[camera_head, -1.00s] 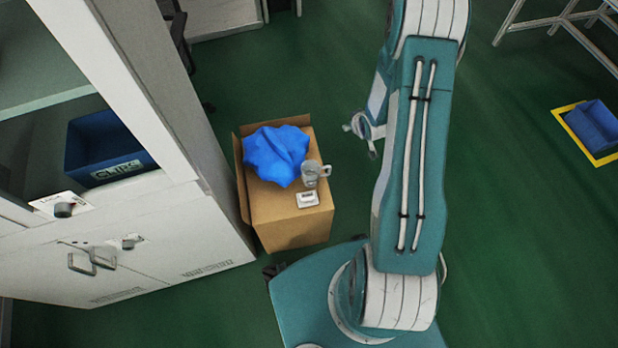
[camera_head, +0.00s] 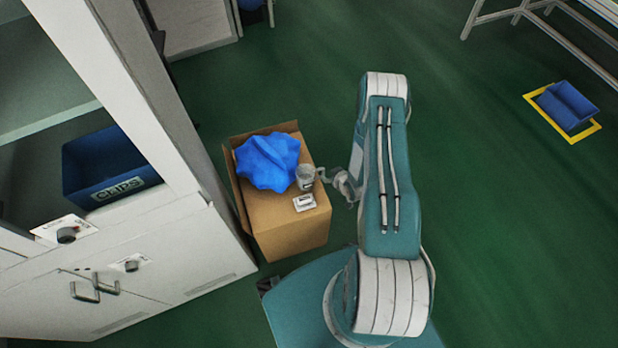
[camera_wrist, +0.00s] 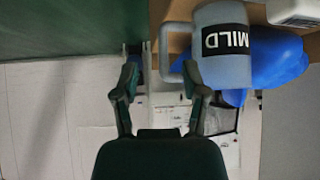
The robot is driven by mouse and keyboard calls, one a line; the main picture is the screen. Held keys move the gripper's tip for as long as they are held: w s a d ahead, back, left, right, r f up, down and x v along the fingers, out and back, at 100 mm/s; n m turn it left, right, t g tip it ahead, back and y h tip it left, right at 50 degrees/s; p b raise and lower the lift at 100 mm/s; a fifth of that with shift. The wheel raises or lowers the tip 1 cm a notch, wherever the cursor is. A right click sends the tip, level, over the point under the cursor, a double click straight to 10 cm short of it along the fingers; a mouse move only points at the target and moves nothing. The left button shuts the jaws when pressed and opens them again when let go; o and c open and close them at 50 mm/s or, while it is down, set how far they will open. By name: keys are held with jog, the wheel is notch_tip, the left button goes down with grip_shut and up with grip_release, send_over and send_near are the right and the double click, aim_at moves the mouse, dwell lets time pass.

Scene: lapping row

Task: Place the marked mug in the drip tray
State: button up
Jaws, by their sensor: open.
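My gripper (camera_head: 326,176) is just right of the mug in the head view. In the wrist view my gripper (camera_wrist: 160,74) is open and empty-handed, with its right finger overlapping the handle's edge; I cannot tell whether they touch. I cannot make out a drip tray for certain.
A white cabinet (camera_head: 150,250) with a blue CLIPS bin (camera_head: 108,168) stands left. A blue container (camera_head: 566,105) sits in a yellow floor outline at right. Green floor between is clear.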

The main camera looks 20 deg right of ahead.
aim_at(324, 173)
jog(key=shift+w+a+f, duration=0.35)
jog(key=shift+w+f, duration=0.1)
jog(key=shift+w, duration=0.05)
jog(key=x, duration=0.3)
jog(key=shift+w+f, duration=0.1)
jog(key=shift+w, duration=0.15)
jog(key=shift+w+d+f, duration=0.15)
jog(key=shift+w+f, duration=0.15)
jog(key=shift+w, duration=0.05)
grip_shut()
